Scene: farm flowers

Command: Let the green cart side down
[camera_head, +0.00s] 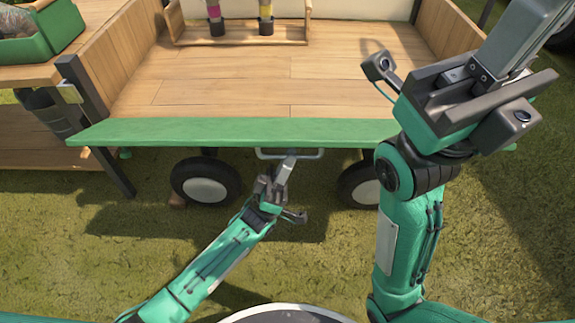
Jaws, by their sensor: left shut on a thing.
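The green cart side (230,131) runs along the cart's front edge as a long narrow board. It is folded outward, and the bare wooden bed shows behind it. A pale metal handle (316,154) shows just below the middle of its near edge. My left gripper (289,160) reaches up from below and is shut on this handle. My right gripper (520,45) is raised at the upper right, in front of the cart's right part. Its fingertips are not clear, and its arm hides the right part of the green side.
The wooden cart bed (230,85) has a rack (240,36) with two small pots at the back. Two wheels (206,181) show below. A dark post (79,88) stands at the left corner, beside a wooden table with a green crate (45,38). Grass lies in front.

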